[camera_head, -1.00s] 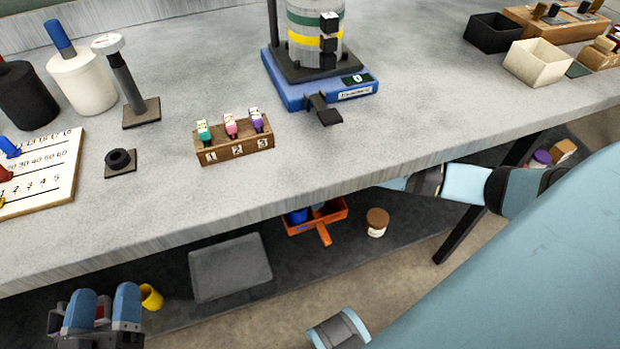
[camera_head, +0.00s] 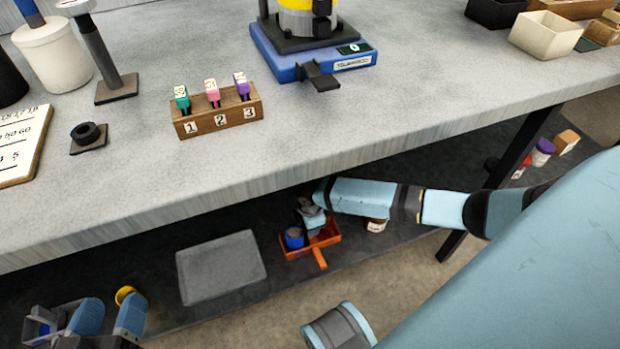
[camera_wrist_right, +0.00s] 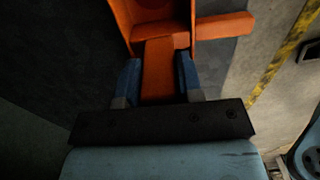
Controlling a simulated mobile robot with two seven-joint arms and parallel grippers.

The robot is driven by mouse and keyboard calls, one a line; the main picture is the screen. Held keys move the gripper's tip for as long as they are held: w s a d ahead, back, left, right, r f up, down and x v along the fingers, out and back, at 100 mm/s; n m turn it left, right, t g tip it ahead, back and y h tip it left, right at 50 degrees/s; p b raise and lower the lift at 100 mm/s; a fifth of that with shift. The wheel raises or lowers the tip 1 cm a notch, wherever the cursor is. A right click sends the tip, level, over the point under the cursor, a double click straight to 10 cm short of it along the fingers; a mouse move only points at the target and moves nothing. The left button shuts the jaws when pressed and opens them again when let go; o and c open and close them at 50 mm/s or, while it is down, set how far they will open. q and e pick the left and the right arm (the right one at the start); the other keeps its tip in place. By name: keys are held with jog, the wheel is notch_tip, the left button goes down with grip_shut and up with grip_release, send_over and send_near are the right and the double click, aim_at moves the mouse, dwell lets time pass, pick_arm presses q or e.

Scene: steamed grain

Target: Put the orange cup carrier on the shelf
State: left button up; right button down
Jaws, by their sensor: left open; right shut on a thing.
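The orange cup carrier (camera_head: 322,241) is low under the workbench, over the dark lower shelf (camera_head: 160,272), with its handle pointing to the front. A blue cup (camera_head: 294,238) is in it. I cannot tell whether the carrier touches the shelf. My right gripper (camera_head: 314,218) reaches in from the right and covers part of the carrier. In the right wrist view, my right gripper (camera_wrist_right: 159,80) is shut on an orange bar of the carrier (camera_wrist_right: 160,48). My left gripper (camera_head: 108,314) is open and empty at the lower left.
A grey flat panel (camera_head: 220,268) lies left of the carrier, and a yellow cup (camera_head: 125,294) is near my left gripper. A brown-lidded jar (camera_head: 377,225) is partly behind my right arm. The workbench edge (camera_head: 190,207) hangs over this space; a black leg (camera_head: 510,150) stands right.

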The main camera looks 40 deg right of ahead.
jog(key=shift+f, duration=0.1)
jog(key=c, duration=0.8)
grip_release()
notch_tip(320, 180, up, 12)
jog(key=p, duration=0.5)
pick_arm(q)
notch_tip(320, 180, up, 8)
jog(key=t, duration=0.3)
jog(key=shift+a+f+n, duration=0.15)
jog(key=shift+a+n, duration=0.15)
jog(key=shift+a, duration=0.05)
jog(key=shift+s, duration=0.15)
pick_arm(e)
jog(key=shift+s, duration=0.1)
